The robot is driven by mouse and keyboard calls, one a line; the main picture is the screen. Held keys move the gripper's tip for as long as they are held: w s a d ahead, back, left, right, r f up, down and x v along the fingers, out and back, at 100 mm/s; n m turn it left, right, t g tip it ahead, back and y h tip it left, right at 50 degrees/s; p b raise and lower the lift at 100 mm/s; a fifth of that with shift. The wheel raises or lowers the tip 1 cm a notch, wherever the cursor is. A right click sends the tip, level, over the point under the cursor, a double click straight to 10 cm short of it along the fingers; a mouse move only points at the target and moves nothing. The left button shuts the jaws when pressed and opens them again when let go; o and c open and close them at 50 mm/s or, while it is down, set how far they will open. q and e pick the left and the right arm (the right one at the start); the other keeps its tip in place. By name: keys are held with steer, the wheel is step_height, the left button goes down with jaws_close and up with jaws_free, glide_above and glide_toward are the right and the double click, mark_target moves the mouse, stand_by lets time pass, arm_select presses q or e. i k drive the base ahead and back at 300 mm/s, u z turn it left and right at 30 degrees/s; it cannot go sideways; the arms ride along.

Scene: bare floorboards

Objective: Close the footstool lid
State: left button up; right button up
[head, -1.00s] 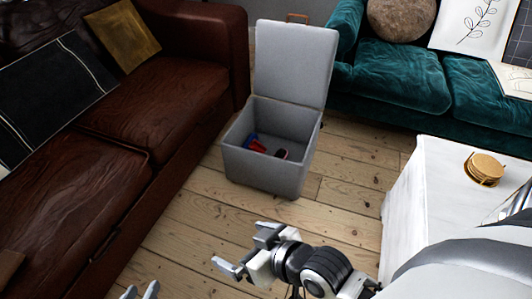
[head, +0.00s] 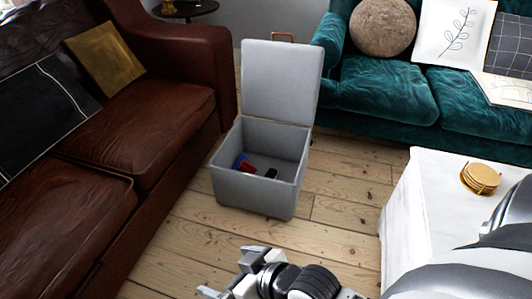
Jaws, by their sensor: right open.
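The grey footstool (head: 254,195) stands on the floorboards in the middle of the head view. Its lid (head: 281,82) is open and stands nearly upright at the back of the box, with a small brown tab at its top edge. Blue, red and dark small items lie inside the box. My right gripper (head: 228,276) is at the bottom of the view, nearer to me than the footstool and apart from it. Its fingers are spread and nothing is between them. My left gripper is out of the picture.
A brown leather sofa (head: 175,105) runs along the left, its arm close to the footstool. A teal sofa (head: 385,97) stands at the back right. A white table (head: 425,205) with gold coasters (head: 480,178) is at the right. Bare floor (head: 345,215) lies between the footstool and the table.

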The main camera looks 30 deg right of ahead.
mark_target(280, 81)
steer(key=z, duration=0.55)
steer(key=i, duration=0.85)
steer(key=u, duration=0.2)
